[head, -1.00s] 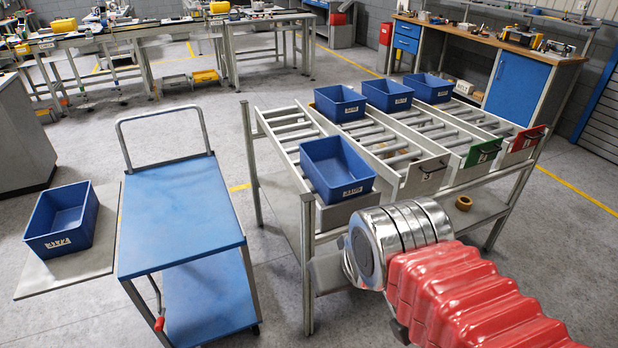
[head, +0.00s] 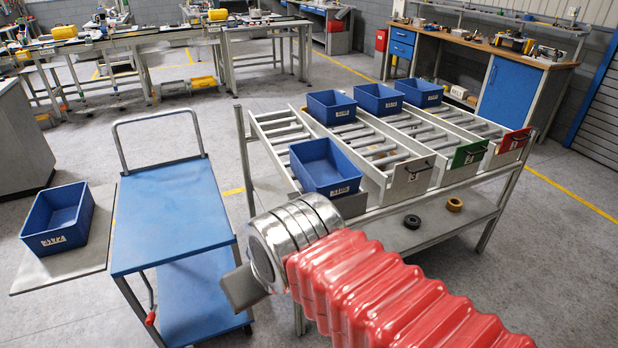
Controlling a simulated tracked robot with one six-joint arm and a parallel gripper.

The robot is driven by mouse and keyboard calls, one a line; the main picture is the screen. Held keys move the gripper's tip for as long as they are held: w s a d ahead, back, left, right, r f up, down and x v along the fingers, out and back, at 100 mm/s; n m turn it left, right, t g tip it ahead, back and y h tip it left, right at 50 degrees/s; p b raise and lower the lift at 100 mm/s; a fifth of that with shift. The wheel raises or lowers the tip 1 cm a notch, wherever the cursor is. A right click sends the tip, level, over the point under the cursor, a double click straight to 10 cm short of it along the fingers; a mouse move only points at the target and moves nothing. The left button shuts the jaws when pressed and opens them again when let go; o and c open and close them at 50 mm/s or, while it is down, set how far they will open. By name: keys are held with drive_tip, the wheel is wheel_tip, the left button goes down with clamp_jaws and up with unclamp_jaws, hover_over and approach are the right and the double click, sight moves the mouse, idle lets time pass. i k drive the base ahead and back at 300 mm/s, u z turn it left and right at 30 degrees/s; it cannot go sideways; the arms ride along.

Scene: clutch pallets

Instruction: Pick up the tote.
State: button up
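Several blue totes are in the head view. One tote (head: 325,172) sits at the near end of the leftmost roller lane of the rack. Three more stand at the far ends of the lanes: a left one (head: 331,108), a middle one (head: 379,100) and a right one (head: 420,93). Another tote (head: 58,218) sits on a grey board on the floor at the left. All look empty inside where I can see. My gripper (head: 241,288) is at the end of my red-sleeved arm, in front of the rack and apart from the totes. Its fingers are not clearly seen.
A blue-topped cart (head: 170,210) with a push handle stands left of the rack; its top is bare. The roller rack (head: 262,160) has white, green and red lane ends. Dark and yellow rings lie on its lower shelf (head: 440,222). Workbenches stand behind.

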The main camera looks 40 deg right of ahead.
sight(319, 165)
drive_tip(key=z, duration=0.05)
drive_tip(key=i, duration=1)
drive_tip(key=u, duration=0.1)
